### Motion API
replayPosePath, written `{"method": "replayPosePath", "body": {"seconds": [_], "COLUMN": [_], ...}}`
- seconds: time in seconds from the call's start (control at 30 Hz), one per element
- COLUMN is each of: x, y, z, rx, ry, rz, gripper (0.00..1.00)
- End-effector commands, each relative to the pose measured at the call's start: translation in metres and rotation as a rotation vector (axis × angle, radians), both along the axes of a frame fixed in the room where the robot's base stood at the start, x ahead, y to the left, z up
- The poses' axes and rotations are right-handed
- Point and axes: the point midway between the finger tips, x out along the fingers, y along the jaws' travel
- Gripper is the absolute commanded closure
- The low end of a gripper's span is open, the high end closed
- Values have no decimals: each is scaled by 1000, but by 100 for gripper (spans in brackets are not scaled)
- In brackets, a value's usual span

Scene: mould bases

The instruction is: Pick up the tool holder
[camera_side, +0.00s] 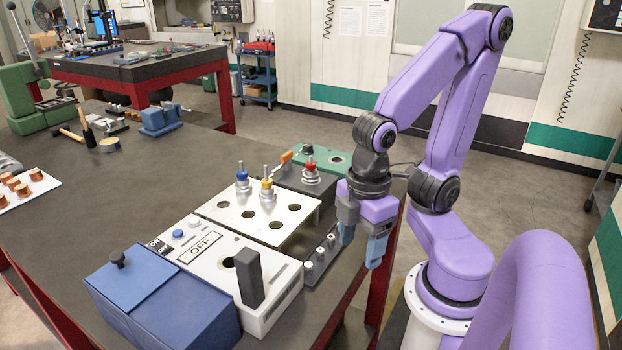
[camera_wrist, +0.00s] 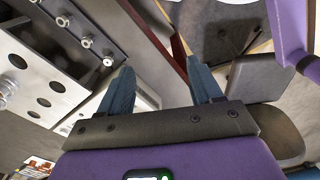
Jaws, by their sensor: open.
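Tool holders with silver bodies and coloured tops show in the side view: one blue-topped (camera_side: 243,180) and one yellow-topped (camera_side: 267,192) stand upright on a white plate with holes (camera_side: 225,218). A red-topped one (camera_side: 311,172) stands upright on a dark grey block behind them. I cannot tell which one the task means. My gripper (camera_side: 362,240) is open and empty, right of the plate and past the bench's right edge, fingers pointing down. In the wrist view its two fingers (camera_wrist: 161,66) are apart with nothing between them. The coloured tops are not visible there.
A dark block with silver studs (camera_side: 320,258) lies beside the plate; its studs also show in the wrist view (camera_wrist: 86,42). A white OFF box (camera_side: 205,245) with an upright dark block and a blue lidded box (camera_side: 165,300) stand in front. A green block (camera_side: 335,160) is behind.

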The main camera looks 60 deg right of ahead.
Motion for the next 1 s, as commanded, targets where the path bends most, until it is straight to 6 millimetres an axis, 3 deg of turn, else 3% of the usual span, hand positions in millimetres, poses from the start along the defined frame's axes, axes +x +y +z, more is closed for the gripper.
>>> {"method": "replayPosePath", "body": {"seconds": [0.17, 0.4, 0.7, 0.9, 1.0], "x": [21, 91, 176, 217, 228], "y": [-8, -43, -94, -119, -126], "z": [-5, -13, -9, -4, -2], "rx": [-97, -445, -891, -1106, -1165], "ry": [-17, -25, 83, 182, 215], "rz": [32, 161, 342, 444, 474], "gripper": [35, 35, 35, 35, 35]}}
